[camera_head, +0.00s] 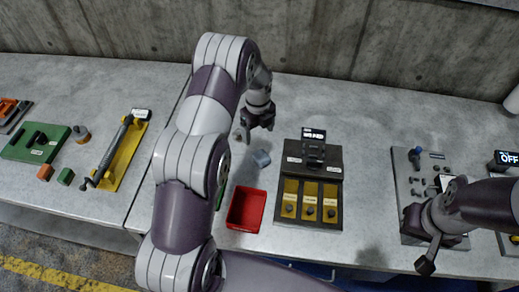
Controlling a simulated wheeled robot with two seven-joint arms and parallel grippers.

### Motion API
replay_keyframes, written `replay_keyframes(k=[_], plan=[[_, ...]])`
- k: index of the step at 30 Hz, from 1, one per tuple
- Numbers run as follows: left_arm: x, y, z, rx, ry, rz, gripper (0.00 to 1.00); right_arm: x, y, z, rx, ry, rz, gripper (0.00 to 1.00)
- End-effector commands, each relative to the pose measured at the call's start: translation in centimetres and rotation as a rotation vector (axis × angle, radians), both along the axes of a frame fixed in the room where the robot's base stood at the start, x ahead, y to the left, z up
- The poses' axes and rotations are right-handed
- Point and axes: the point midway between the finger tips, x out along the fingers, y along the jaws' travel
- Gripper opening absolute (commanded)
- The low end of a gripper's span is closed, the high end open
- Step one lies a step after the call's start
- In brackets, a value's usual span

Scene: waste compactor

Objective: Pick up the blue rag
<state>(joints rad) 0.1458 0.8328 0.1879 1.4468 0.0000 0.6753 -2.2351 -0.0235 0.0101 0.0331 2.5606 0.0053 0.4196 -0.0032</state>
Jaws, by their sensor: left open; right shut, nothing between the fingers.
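A red bin (246,209) stands in front of the rag. Right of it is a dark device with yellow panels (310,200). A grey panel (410,172) lies further right. Yellow (124,158) and green (37,143) fixtures lie left. A concrete wall (330,35) closes the back.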

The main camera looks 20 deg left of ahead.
Motion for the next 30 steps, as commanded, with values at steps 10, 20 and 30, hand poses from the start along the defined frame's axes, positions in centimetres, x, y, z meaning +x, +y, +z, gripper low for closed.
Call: replay_keyframes(k=[10, 20, 30], plan=[[0.0, -0.1, -6.5, 0.000, 0.001, -0.015, 0.83, 0.0, 0.0, 2.3, 0.000, 0.000, 0.000, 0.00], [-0.6, -0.5, -11.5, 0.000, -0.001, -0.014, 0.83, 0.0, 0.0, 5.2, 0.000, 0.000, 0.000, 0.00], [-0.6, -0.5, -11.9, 0.000, -0.001, -0.014, 0.47, 0.0, 0.0, 5.1, 0.000, 0.000, 0.000, 0.00]])
